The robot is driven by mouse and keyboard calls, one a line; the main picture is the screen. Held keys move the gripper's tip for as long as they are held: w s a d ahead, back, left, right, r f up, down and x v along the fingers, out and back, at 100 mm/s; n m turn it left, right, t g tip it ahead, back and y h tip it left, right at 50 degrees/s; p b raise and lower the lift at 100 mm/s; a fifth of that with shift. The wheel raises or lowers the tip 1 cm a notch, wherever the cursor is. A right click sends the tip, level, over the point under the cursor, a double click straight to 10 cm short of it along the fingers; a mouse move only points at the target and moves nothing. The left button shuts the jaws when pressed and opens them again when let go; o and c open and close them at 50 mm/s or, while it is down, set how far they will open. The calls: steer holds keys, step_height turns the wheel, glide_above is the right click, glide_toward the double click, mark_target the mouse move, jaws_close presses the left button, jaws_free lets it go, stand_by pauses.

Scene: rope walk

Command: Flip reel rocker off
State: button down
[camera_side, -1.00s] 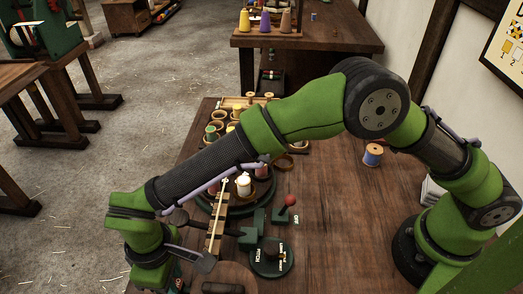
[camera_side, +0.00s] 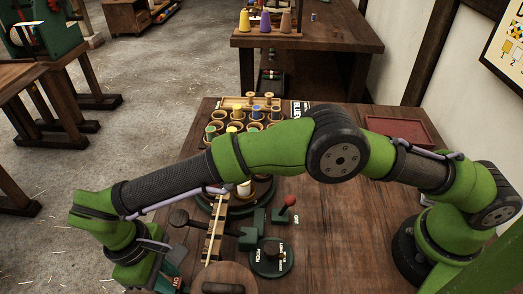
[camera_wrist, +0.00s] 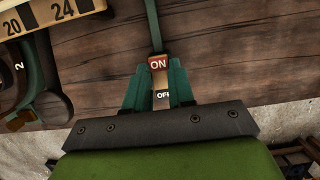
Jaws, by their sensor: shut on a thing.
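The reel rocker (camera_wrist: 157,64) shows in the wrist view with a red face marked ON. I cannot tell which side is pressed in. My gripper (camera_wrist: 158,82) has its green fingers one on each side of the rocker, shut on it. In the side view, my gripper is at the lower left, at the table's left edge. A small red part (camera_side: 177,282) shows beside it there, and the fingers are mostly hidden.
A red-knobbed lever (camera_side: 290,201) with an OFF label and a round dial (camera_side: 271,258) stand right of my gripper. A slatted wooden strip (camera_side: 215,232) lies close by. Several spools in cups (camera_side: 225,130) stand behind. A red tray (camera_side: 397,133) lies at the back right.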

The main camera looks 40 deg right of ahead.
steer(key=c, duration=1)
jaws_free()
steer(key=shift+o, duration=0.2)
steer(key=shift+v, duration=3.8)
